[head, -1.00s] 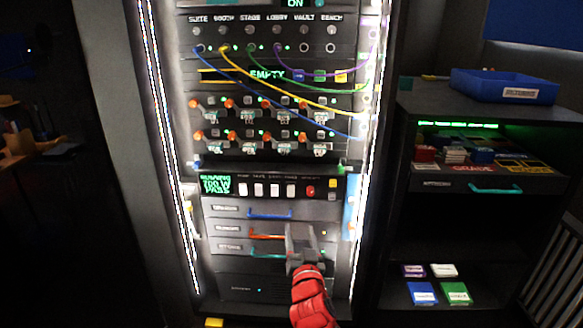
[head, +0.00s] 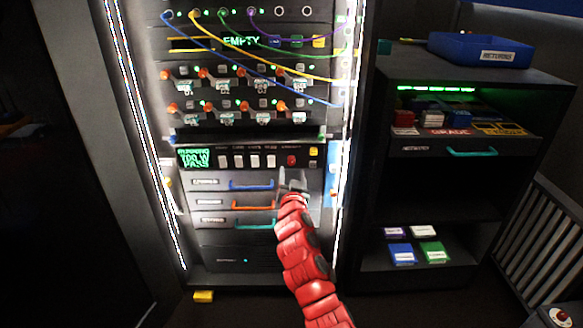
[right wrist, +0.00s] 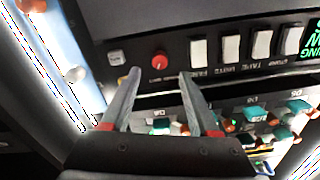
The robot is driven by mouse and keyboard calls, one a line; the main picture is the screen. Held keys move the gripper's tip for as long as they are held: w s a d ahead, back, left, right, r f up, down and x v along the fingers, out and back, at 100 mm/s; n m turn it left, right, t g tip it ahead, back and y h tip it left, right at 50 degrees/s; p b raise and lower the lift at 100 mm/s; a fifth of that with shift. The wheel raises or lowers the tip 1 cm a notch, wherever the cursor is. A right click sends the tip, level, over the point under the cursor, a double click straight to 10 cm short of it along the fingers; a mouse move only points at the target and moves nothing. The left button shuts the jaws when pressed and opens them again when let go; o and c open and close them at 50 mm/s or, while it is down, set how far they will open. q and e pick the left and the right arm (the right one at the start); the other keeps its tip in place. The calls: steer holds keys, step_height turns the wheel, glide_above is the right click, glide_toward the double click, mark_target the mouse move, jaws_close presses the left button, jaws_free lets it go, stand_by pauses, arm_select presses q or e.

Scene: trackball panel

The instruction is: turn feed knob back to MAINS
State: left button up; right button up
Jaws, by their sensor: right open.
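The likely feed knob is a small red round knob (head: 291,160) at the right end of the black control strip, below the rack's upper rows. It also shows in the right wrist view (right wrist: 160,60), where the picture is turned over. The print around it is too small to read, so its setting cannot be told. My right gripper (head: 291,181) is just below the knob in the head view. In the right wrist view its two fingers (right wrist: 159,74) are apart and empty, with the knob showing between and just beyond their tips. My left gripper is not in view.
White switches (head: 255,161) and a green-lit display (head: 194,158) share the strip with the knob. A small grey button (right wrist: 116,57) sits beside it. Drawers with coloured handles (head: 251,186) lie below; cables (head: 300,72) hang above. A shelf unit (head: 470,200) stands right.

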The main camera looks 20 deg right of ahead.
mark_target(291, 163)
steer(key=shift+b+x, duration=0.65)
steer(key=shift+x, duration=2.1)
steer(key=shift+c, duration=0.4)
jaws_close()
